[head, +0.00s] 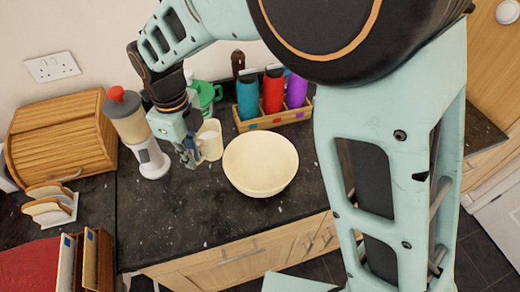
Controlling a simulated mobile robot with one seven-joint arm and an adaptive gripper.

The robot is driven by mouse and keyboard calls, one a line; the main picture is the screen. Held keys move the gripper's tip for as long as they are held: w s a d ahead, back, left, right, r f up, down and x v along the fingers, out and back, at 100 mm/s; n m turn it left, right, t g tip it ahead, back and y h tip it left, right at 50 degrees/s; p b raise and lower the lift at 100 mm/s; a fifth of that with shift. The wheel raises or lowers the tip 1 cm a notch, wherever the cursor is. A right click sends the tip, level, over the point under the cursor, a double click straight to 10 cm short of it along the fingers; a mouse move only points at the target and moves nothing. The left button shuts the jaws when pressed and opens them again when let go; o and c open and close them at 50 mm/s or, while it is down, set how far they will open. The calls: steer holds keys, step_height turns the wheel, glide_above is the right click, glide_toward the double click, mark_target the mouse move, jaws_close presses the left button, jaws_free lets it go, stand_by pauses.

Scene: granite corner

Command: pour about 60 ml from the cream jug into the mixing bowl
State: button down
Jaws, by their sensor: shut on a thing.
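The cream jug (212,139) is a small pale cream vessel. It stands upright, just left of the mixing bowl, and white liquid shows inside its mouth. My gripper (191,152) is at the jug's left side and shut on it; its fingers partly hide that side and the handle. I cannot tell whether the jug's base touches the counter. The mixing bowl (260,164) is a wide cream-coloured bowl on the dark counter. Its inside looks pale, and I can make out no liquid in it.
A white blender-like dispenser (140,134) stands close left of my gripper. A green item (205,95) is behind the jug. A bread bin (62,135) is at left. Counter (210,215) is clear in front.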

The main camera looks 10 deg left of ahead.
steer(key=shift+a, duration=0.25)
steer(key=shift+d, duration=0.2)
steer(key=w+d+r+g+y, duration=0.1)
steer(key=d+g+y, duration=0.1)
steer(key=d+y, duration=0.4)
steer(key=shift+w+d+r+y, duration=0.15)
steer(key=shift+w+d+y, duration=0.15)
steer(key=shift+y, duration=1.2)
steer(key=shift+d+r+y, duration=0.25)
steer(key=shift+r+y, duration=0.2)
steer(key=shift+y, duration=0.35)
